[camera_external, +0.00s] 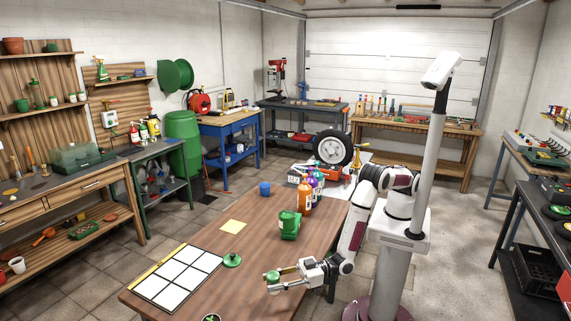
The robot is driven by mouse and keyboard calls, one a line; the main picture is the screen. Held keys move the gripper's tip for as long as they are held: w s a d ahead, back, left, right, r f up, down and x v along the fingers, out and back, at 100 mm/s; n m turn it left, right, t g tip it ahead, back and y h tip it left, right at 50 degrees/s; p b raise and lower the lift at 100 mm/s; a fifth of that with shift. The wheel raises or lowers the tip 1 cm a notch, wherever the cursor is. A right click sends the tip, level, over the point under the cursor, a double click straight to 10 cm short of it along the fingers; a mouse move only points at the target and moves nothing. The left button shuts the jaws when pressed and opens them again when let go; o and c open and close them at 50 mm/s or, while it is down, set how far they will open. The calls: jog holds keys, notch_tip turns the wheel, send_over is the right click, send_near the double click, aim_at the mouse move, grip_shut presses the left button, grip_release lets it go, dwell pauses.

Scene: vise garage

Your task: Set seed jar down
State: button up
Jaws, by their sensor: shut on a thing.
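My gripper (280,274) is shut on a small jar, the seed jar (272,279), near the front right edge of the wooden table (190,243). The jar looks green with a paler top. It appears upright; I cannot tell whether its bottom touches the table. My fingers come from the right and partly hide it.
A white gridded board (178,275) with a yellow strip lies left. A green lidded item (232,260) sits beside it. A green container (289,224), several bottles (312,188), a blue cup (265,188) and a yellow sheet (233,227) stand or lie farther back. Bare wood lies between.

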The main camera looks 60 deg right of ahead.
jog(key=shift+s+a+f+m+h, duration=0.35)
jog(key=shift+a+f, duration=0.15)
jog(key=shift+a, duration=0.15)
jog(key=shift+w+r+t, duration=0.15)
jog(key=shift+w+t, duration=0.2)
jog(key=shift+t, duration=0.05)
jog(key=w+r, duration=0.1)
jog(key=w+r+m+t+h, duration=0.1)
jog(key=r, duration=0.1)
jog(key=w+d+r+h, duration=0.1)
jog(key=shift+r+m, duration=0.2)
jog(key=shift+m, duration=0.15)
jog(key=shift+f, duration=0.1)
jog(key=shift+f, duration=2.4)
jog(key=shift+f, duration=2.3)
